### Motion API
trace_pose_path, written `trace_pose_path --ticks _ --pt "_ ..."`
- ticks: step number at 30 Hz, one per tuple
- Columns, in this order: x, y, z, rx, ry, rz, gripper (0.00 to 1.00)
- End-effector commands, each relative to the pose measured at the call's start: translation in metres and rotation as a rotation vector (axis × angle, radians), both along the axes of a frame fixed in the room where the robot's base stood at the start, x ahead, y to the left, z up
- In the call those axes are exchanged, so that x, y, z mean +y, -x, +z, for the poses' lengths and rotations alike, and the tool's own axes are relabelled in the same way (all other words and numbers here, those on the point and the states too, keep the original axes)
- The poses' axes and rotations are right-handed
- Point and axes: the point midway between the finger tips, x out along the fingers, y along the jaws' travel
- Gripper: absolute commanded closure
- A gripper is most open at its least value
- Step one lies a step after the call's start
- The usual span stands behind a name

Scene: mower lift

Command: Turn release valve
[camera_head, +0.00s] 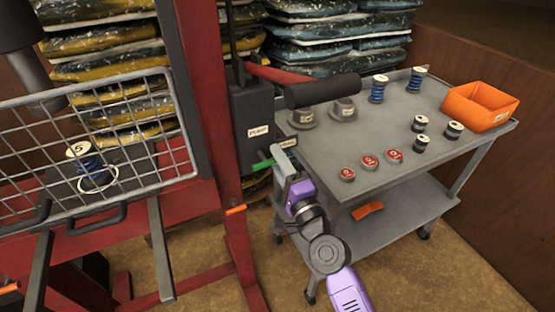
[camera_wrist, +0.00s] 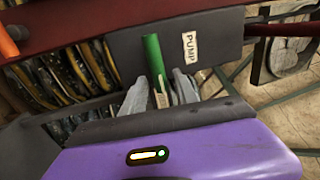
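The release valve shows as a green handle (camera_head: 263,164) low on the dark pump box (camera_head: 252,112), beside a small white label that I cannot read clearly. In the wrist view the green handle (camera_wrist: 153,58) runs from the dark pump panel down between my fingers. My gripper (camera_head: 281,165) is at the valve, and in the wrist view its two grey fingers (camera_wrist: 161,78) stand apart, one on each side of the handle's lower part. The left finger is very close to the handle; I cannot tell whether it touches. A gap shows on the right.
A grey cart (camera_head: 395,135) right of the pump holds spools, weights, red discs and an orange bin (camera_head: 480,105). A red lift frame (camera_head: 205,130) and a wire mesh guard (camera_head: 95,135) stand left. A black-gripped pump lever (camera_head: 322,90) extends over the cart.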

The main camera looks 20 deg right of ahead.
Motion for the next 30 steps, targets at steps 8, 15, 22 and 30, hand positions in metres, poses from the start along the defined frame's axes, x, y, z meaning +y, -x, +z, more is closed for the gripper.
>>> trace_pose_path --ticks 8,15,22,30 --pt "0.001 0.0 0.001 -0.002 0.0 0.001 0.62" --pt "0.0 0.02 -0.005 -0.001 0.0 0.001 0.62" --pt "0.0 0.056 -0.013 -0.001 0.0 0.001 0.62" --pt "0.0 0.076 -0.015 -0.002 0.0 0.001 0.62"
